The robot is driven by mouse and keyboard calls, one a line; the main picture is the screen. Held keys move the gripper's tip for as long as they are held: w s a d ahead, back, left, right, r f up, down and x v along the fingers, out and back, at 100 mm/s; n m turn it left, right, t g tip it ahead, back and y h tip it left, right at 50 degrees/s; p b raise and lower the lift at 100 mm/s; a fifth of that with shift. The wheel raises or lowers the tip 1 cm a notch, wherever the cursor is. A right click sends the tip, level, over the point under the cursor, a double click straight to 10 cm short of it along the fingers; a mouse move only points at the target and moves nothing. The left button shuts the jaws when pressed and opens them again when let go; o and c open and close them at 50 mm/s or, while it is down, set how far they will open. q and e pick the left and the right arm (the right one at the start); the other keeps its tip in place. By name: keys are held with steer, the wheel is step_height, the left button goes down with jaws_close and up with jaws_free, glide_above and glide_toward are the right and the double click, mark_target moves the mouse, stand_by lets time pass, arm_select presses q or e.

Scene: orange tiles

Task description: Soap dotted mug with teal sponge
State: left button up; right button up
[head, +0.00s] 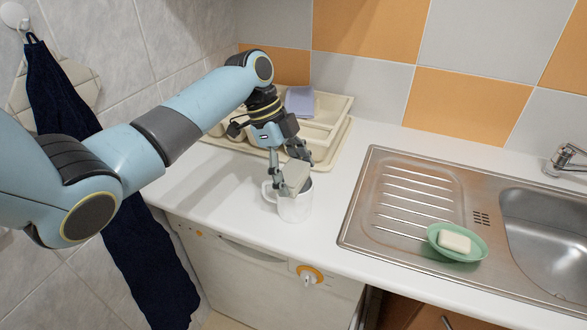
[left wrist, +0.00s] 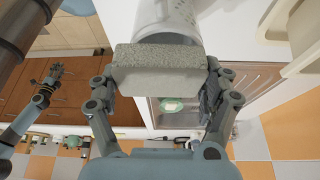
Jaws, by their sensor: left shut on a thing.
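My left gripper (head: 290,162) is shut on a grey-beige sponge (head: 297,178), a block that does not look teal in these views. The sponge (left wrist: 155,72) lies across between the fingers in the left wrist view. A white mug (head: 293,209) stands upright on the counter, its handle to the left. The sponge is at the mug's rim and hides part of it; I cannot tell whether they touch. Faint grey marks show on the mug (left wrist: 170,18) in the left wrist view. My right gripper (left wrist: 46,84) is small there, its jaws unclear.
A green dish (head: 437,241) with a pale soap bar (head: 454,242) lies on the steel sink's drainboard (head: 400,190). A cream rack (head: 330,125) holding a lilac item (head: 299,101) stands behind the gripper. White counter (head: 225,205) is clear left of the mug. A dark towel (head: 60,95) hangs at left.

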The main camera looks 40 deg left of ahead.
arm_select(q)
steer(key=shift+w+b, duration=0.4)
steer(key=shift+w, duration=0.35)
steer(key=shift+s+p, duration=0.8)
steer(key=shift+p, duration=0.1)
step_height(320, 180, up, 3)
steer(key=p, duration=0.3)
steer(key=shift+r+p, duration=0.6)
steer(key=shift+r, duration=1.4)
